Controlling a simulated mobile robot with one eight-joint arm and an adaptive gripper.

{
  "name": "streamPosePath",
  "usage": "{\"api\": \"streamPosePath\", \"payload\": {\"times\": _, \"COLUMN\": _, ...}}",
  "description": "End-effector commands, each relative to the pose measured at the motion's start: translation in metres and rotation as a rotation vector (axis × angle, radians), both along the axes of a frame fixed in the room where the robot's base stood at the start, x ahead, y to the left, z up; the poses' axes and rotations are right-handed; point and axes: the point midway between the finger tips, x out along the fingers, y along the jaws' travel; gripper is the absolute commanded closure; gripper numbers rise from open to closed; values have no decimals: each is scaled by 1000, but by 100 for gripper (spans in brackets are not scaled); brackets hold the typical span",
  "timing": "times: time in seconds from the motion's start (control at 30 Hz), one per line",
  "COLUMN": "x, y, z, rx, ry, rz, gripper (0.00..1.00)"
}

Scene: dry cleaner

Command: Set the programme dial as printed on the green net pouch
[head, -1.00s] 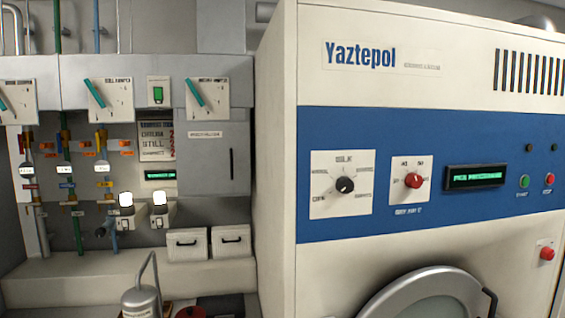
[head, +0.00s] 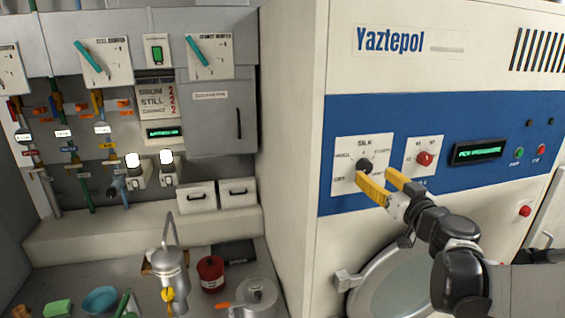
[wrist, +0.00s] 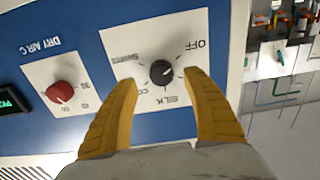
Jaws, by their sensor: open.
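The black programme dial (head: 364,167) sits on a white plate on the blue band of the Yaztepol machine. It also shows in the wrist view (wrist: 161,72), where OFF, SILK and SHIRTS can be read around it upside down. Which label its pointer faces is unclear. My gripper (head: 377,175) is open, its yellow fingers close in front of the dial plate. In the wrist view the open fingertips (wrist: 161,80) stand on either side of the dial, apart from its knob. I cannot make out a green net pouch.
A red dial (head: 425,158) marked DRY AIR is right of the programme dial. A lit display (head: 478,153), a green button (head: 519,153) and red buttons lie further right. A round door (head: 405,285) is below. A worktop with a red tin (head: 210,273) and a blue bowl (head: 100,299) is left.

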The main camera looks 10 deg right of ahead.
Motion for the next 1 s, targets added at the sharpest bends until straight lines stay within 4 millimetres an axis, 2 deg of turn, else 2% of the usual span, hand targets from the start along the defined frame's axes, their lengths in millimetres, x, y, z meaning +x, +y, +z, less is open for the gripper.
{"api": "streamPosePath", "payload": {"times": 0.1, "x": 22, "y": 2, "z": 1, "rx": 0, "ry": 0, "rz": 2, "gripper": 42}}
{"api": "streamPosePath", "payload": {"times": 0.23, "x": 37, "y": 2, "z": 1, "rx": 0, "ry": 0, "rz": 2, "gripper": 42}}
{"api": "streamPosePath", "payload": {"times": 0.6, "x": 43, "y": 2, "z": 0, "rx": 0, "ry": 1, "rz": 1, "gripper": 42}}
{"api": "streamPosePath", "payload": {"times": 0.63, "x": 43, "y": 2, "z": 0, "rx": 0, "ry": 1, "rz": 1, "gripper": 47}}
{"api": "streamPosePath", "payload": {"times": 0.8, "x": 43, "y": 2, "z": 0, "rx": 0, "ry": 1, "rz": 1, "gripper": 97}}
{"api": "streamPosePath", "payload": {"times": 1.0, "x": 43, "y": 2, "z": 0, "rx": 1, "ry": 1, "rz": 1, "gripper": 97}}
